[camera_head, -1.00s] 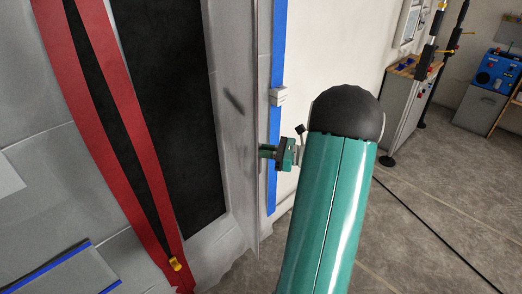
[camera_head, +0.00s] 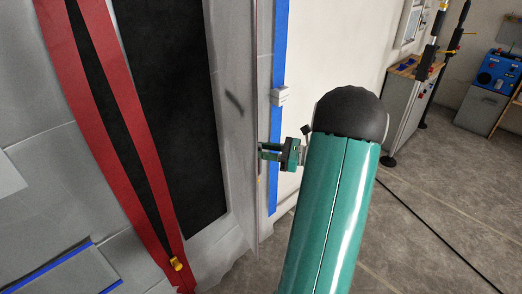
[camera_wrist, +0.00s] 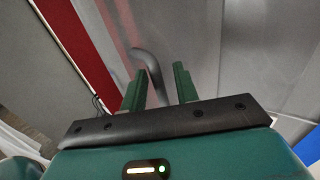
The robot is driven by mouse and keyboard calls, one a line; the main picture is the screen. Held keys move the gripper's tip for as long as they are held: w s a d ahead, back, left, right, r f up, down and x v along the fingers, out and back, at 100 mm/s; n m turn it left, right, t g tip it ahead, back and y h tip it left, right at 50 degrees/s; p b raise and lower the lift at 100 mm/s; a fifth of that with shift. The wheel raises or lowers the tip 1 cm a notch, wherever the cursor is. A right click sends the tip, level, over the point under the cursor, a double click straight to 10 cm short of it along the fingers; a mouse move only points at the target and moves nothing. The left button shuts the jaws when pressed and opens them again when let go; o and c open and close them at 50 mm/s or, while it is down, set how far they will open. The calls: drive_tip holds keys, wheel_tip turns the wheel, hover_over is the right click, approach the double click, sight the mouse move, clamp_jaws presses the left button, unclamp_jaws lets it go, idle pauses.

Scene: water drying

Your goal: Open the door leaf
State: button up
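The door leaf (camera_head: 228,60) is a pale, grey, translucent sheet seen nearly edge-on, left of my arm in the head view. A dark, slanted handle (camera_head: 234,103) shows faintly on it. In the wrist view, the handle (camera_wrist: 150,66) is a dark curved bar, and its lower part appears between my two green fingers. My gripper (camera_head: 264,151) is at the leaf's right edge, below the handle's height in the picture. In the wrist view, my gripper (camera_wrist: 158,82) has its fingers apart. I cannot tell whether they touch the handle.
A red-bordered black strip (camera_head: 120,110) with a yellow pull (camera_head: 176,264) runs down the grey wall at left. A blue strip (camera_head: 280,60) edges the opening behind the leaf.

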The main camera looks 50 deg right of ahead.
drive_tip(key=v, duration=1.2)
drive_tip(key=shift+s+d, duration=0.15)
drive_tip(key=shift+s, duration=0.1)
